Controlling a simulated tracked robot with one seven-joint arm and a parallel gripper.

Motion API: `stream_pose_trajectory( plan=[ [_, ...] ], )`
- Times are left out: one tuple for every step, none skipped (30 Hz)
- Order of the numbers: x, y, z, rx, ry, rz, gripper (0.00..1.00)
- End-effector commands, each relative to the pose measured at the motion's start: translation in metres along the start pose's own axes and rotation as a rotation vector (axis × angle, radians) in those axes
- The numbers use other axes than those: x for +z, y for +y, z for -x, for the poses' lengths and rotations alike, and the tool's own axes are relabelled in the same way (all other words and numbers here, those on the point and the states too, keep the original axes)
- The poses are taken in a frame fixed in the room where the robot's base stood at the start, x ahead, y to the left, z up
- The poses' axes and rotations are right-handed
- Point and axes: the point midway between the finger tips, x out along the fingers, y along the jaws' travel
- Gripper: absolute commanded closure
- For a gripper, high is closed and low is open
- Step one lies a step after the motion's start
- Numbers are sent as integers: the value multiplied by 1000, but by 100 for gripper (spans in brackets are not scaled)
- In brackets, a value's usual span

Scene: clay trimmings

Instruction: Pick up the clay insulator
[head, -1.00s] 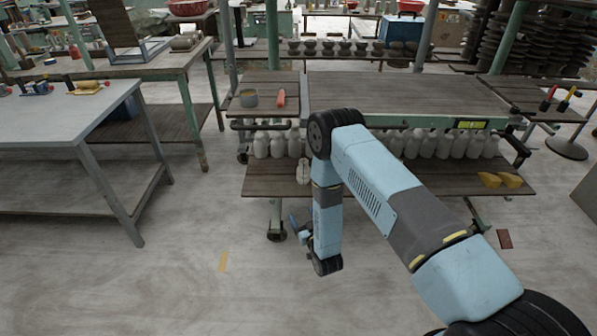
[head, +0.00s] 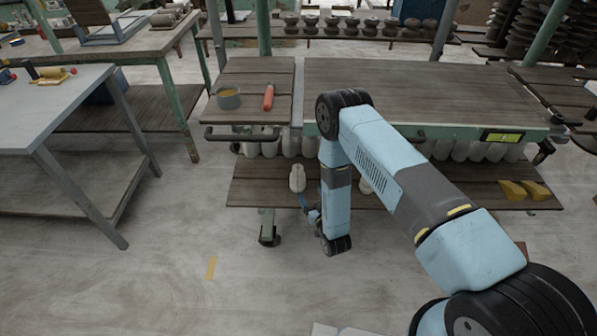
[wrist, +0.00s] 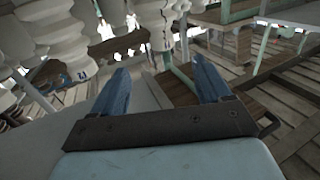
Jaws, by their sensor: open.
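Several off-white clay insulators stand on the lower shelf (head: 440,194) of a wooden cart. One clay insulator (head: 297,178) stands apart near the front of this shelf, just left of my arm. Another pale piece (head: 366,186) is partly hidden behind my arm. My gripper (head: 304,204) is small in the head view, near the shelf's front edge, below the front insulator. In the wrist view its blue fingers (wrist: 162,80) are spread with nothing between them. Large pale ribbed shapes (wrist: 60,35) fill the upper left there. I cannot tell which insulator they are.
The cart's top (head: 400,90) is above the shelf and holds a grey pot (head: 228,98) and a red-handled tool (head: 268,97). Yellow wedges (head: 524,190) lie on the shelf's right end. A workbench (head: 60,105) stands at left. The floor between is mostly clear.

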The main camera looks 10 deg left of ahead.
Motion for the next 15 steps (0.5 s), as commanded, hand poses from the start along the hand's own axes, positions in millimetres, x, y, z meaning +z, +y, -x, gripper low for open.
stream_pose_trajectory(
  plan=[
    [0, -2, -1, -3, 0, 0, 23],
    [0, -3, -2, -5, 0, 0, 23],
    [0, -5, -5, -7, 1, 0, 23],
    [0, -6, -8, -9, 1, 0, 23],
    [0, -7, -12, -10, 2, 0, 23],
    [0, -8, -17, -12, 3, 0, 23],
    [0, -9, -22, -13, 2, 0, 23],
    [-1, -10, -28, -14, 3, 0, 23],
    [0, -10, -35, -15, 3, 0, 23],
    [0, -11, -40, -16, 2, 0, 23],
    [0, -11, -46, -16, 3, 1, 23],
    [0, -12, -53, -17, 2, 1, 23],
    [0, -12, -58, -17, 3, 1, 23],
    [0, -12, -62, -17, 2, 1, 23],
    [0, -12, -68, -18, 2, 1, 23]
  ],
)
